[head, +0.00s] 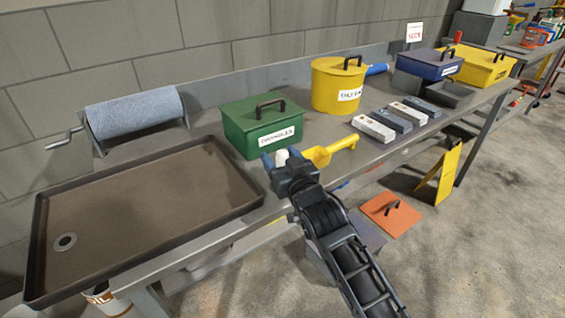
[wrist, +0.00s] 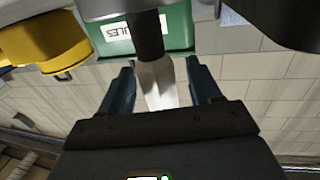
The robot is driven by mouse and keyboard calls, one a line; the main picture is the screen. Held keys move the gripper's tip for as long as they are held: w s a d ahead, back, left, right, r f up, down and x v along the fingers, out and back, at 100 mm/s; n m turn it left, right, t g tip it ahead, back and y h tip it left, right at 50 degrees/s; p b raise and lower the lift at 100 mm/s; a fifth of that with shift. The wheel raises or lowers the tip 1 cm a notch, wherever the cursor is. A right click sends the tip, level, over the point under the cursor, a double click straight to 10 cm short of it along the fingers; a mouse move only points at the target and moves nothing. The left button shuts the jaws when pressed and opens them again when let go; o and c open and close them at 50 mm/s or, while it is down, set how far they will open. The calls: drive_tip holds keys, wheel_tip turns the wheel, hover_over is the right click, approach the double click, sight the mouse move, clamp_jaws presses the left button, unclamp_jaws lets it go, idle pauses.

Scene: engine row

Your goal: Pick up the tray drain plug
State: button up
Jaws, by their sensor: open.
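My gripper (head: 282,162) is over the bench in front of the green box, its two blue fingers apart. A pale, whitish piece (head: 281,153) shows between the fingers. In the wrist view this pale piece (wrist: 158,85) stands between the open blue fingers, with a dark round stem (wrist: 147,36) at its end. I cannot tell whether it is the drain plug, or whether the fingers touch it. The shallow brown tray (head: 215,219) lies at the left of the bench. A grey drain ring (head: 65,241) with a dark centre shows in its near left corner.
The green box (head: 262,127) stands close behind my gripper. A yellow scoop (head: 325,153) lies just right of it. A yellow bucket (head: 338,86), several small boxes and a blue box (head: 430,65) stand farther right. A roll (head: 134,112) stands behind the tray.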

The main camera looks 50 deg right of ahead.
drive_tip(key=shift+w+d, duration=0.2)
drive_tip(key=shift+w, duration=0.25)
drive_tip(key=c, duration=1.1)
